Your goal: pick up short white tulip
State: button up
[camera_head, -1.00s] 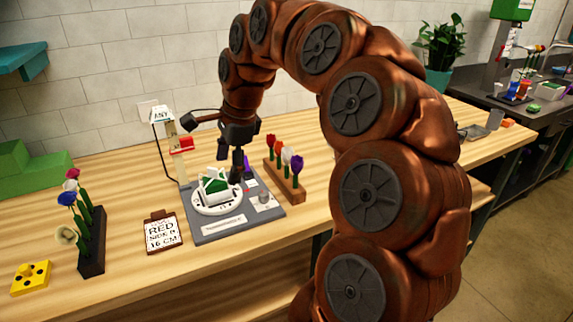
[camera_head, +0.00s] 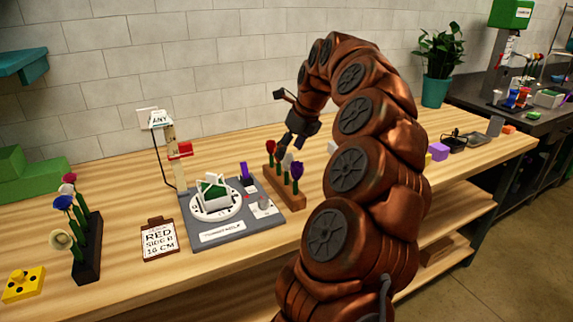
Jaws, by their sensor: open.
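A wooden rack (camera_head: 289,197) holds several upright tulips: a red one (camera_head: 270,147) at the back left, a white one (camera_head: 287,161) near the middle and a purple one (camera_head: 297,171) at the front right. The white bloom is small and sits just below my gripper (camera_head: 292,144). My gripper is open and empty, pointing down over the rack with its fingers close above the white tulip. I cannot tell whether they touch it. The fingers hide part of the rack's back flowers.
A grey turntable station (camera_head: 238,228) with a green-and-white holder stands left of the rack. A clipboard (camera_head: 159,239) reads RED SIDE B 16 CM. A black rack (camera_head: 89,255) of flowers and a yellow block (camera_head: 23,284) are at left. A purple block (camera_head: 430,158) lies right.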

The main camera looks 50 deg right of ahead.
aim_at(288, 154)
jog(key=shift+d+p+x, duration=0.15)
jog(key=shift+p+x, duration=0.25)
jog(key=shift+x, duration=0.85)
jog(key=shift+d+p+x, duration=0.15)
jog(key=shift+p+x, duration=0.2)
jog(key=shift+x, duration=0.9)
jog(key=c, duration=0.9)
jog(key=shift+r, duration=0.1)
